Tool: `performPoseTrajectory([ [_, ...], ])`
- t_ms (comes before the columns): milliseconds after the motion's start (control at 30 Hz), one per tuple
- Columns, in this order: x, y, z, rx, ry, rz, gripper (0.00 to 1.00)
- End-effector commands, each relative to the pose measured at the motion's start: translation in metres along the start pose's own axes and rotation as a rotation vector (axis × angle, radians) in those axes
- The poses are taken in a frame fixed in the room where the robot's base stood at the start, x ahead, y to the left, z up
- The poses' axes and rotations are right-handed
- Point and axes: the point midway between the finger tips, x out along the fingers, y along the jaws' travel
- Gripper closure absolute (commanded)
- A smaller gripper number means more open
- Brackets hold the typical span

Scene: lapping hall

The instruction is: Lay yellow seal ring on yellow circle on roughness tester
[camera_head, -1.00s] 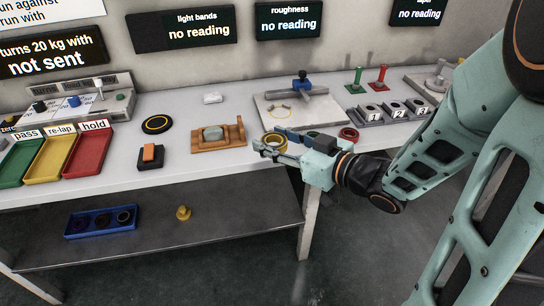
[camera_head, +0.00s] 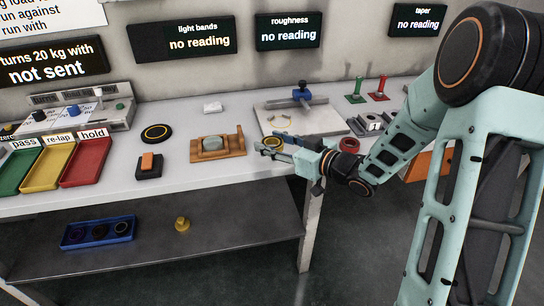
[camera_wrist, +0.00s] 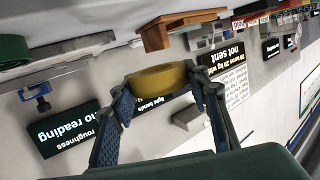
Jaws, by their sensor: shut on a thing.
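My gripper (camera_head: 266,147) is shut on the yellow seal ring (camera_head: 273,142). The ring sits between my two fingers in the wrist view (camera_wrist: 158,78). My gripper and the ring appear over the front edge of the bench, in front of the roughness tester (camera_head: 326,122). The tester is a pale plate with a grey bar and a blue clamp (camera_head: 301,93). A thin yellow circle (camera_head: 281,121) is marked on the left part of its plate. The ring is apart from this circle. The blue clamp also shows upside down at left in the wrist view (camera_wrist: 42,104).
A wooden holder with a grey disc (camera_head: 232,146) stands left of my gripper. A red ring (camera_head: 349,145) lies to the right, near numbered blocks (camera_head: 368,122). Red and green posts (camera_head: 378,92) stand behind. A black ring (camera_head: 157,132) lies farther left.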

Motion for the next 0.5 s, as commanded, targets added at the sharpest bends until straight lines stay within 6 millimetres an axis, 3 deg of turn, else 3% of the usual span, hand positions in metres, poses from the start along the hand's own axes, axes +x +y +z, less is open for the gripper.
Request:
performPoseTrajectory([
  [133, 0.015, 0.011, 0.018, 0.000, 0.001, 0.000, 0.82],
  [367, 0.025, 0.018, 0.026, -0.001, 0.002, 0.000, 0.82],
  [500, 0.031, 0.022, 0.044, 0.002, 0.000, -0.001, 0.82],
])
